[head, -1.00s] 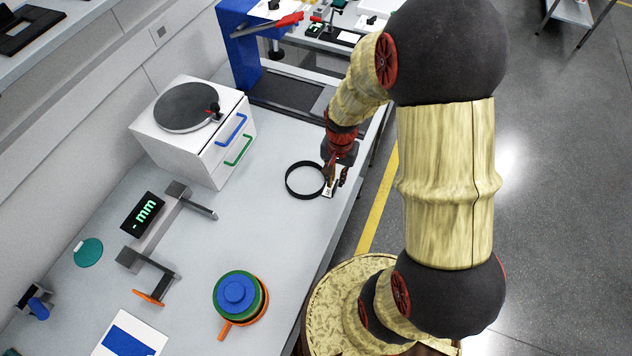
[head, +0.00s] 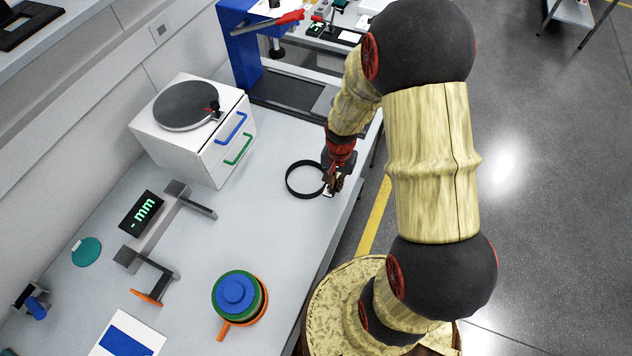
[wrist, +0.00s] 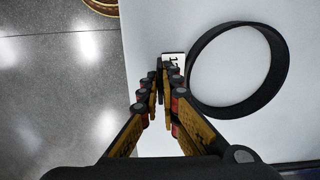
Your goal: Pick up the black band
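The black band (head: 287,182) is a thin ring lying flat on the grey bench near its right edge. In the wrist view the band (wrist: 279,70) is to the right of my fingers, with bare bench inside it. My gripper (head: 333,187) is low over the bench at the band's right side. In the wrist view my gripper (wrist: 163,82) has a narrow gap between its fingertips, with nothing held in it. The band's near wall is beside the right finger, not between the fingers; I cannot tell whether they touch.
A small white number card (wrist: 174,60) lies by the fingertips. A white drawer box (head: 178,145) with a round dark top stands left of the band. The bench edge is close on the right.

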